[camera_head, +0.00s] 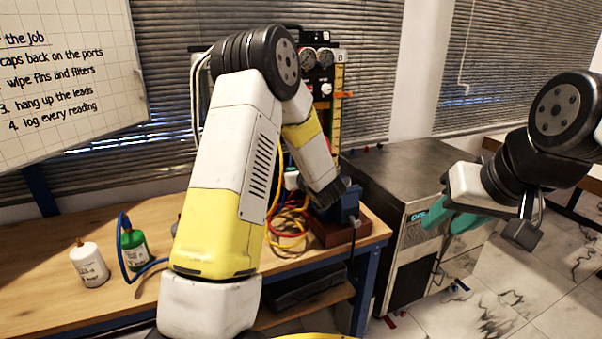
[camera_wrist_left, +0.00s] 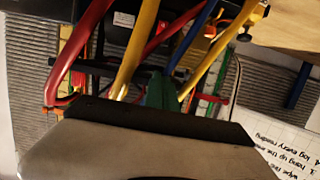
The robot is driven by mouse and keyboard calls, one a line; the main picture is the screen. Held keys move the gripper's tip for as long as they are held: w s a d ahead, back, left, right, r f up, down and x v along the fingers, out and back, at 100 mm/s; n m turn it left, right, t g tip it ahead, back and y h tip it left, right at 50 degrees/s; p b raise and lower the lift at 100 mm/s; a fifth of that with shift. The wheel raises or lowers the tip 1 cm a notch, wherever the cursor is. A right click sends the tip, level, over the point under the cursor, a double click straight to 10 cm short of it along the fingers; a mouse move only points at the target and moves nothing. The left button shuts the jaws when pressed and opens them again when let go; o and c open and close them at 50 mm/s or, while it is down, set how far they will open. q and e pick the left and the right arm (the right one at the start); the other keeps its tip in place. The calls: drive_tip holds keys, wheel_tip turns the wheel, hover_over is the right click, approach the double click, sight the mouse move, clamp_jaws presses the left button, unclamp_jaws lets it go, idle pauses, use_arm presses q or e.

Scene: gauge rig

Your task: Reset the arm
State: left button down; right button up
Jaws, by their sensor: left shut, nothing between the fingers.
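My left arm rises through the middle of the head view, bends at a black elbow and reaches down to the gauge rig on the bench. Its wrist is close to a blue vise-like block (camera_head: 345,205), and its fingers are hidden there. In the left wrist view the teal fingers of my left gripper (camera_wrist_left: 160,90) are together and empty, among red, yellow and blue hoses (camera_wrist_left: 135,50). Whether they touch the hoses I cannot tell. My right gripper (camera_head: 455,215), with teal fingers, hangs in front of the grey cabinet at the right; its opening is unclear.
The wooden bench (camera_head: 35,260) holds a white bottle (camera_head: 90,264) and a green bottle (camera_head: 134,248) with a blue hose. Gauges (camera_head: 316,58) stand behind my left arm. A grey cabinet (camera_head: 410,165) stands right of the bench. A whiteboard (camera_head: 70,80) hangs at the left.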

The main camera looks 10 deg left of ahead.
use_arm(q)
drive_tip(key=s+d+r+m+h, duration=0.2)
drive_tip(key=s+d+r+h, duration=0.25)
drive_tip(key=r, duration=0.25)
drive_tip(key=s+d+r+m+h, duration=0.2)
drive_tip(key=s+d+r+h, duration=0.25)
drive_tip(key=r, duration=0.35)
drive_tip(key=s+a+m+g, duration=0.1)
drive_tip(key=s+g, duration=0.2)
drive_tip(key=s, duration=1.1)
drive_tip(key=s+a+f+m+g+h, duration=0.1)
drive_tip(key=s+a+m+g, duration=0.1)
drive_tip(key=s, duration=1.3)
drive_tip(key=shift+f+g+h, duration=0.2)
drive_tip(key=shift+g+h, duration=0.1)
drive_tip(key=shift+g, duration=0.3)
